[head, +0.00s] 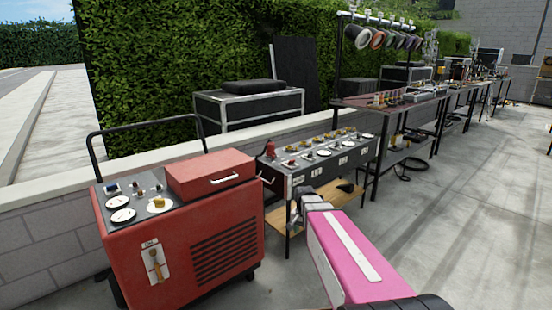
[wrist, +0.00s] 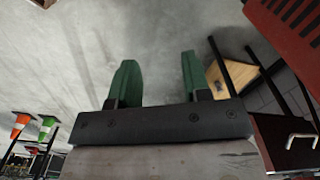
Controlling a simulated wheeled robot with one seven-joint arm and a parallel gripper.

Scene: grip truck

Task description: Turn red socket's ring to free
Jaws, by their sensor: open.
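I cannot surely make out the red socket or its ring; the fittings are too small. Small red parts show on the dark bench panel (head: 340,160) among white discs and knobs, and on the red machine's top panel. A red upright object (head: 270,149) stands at the bench's left end. My gripper (wrist: 158,63) is open and empty, its two green fingers apart over bare concrete in the wrist view. In the head view my pink arm reaches towards the bench front; the fingertips cannot be made out there.
The red wheeled machine (head: 225,240) with a black handle stands at left, close to the bench. A wooden lower shelf (head: 335,201) is under the bench. Another long table (head: 400,101) runs to the right. The concrete floor at right is mostly clear. Cones (wrist: 48,124) show in the wrist view.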

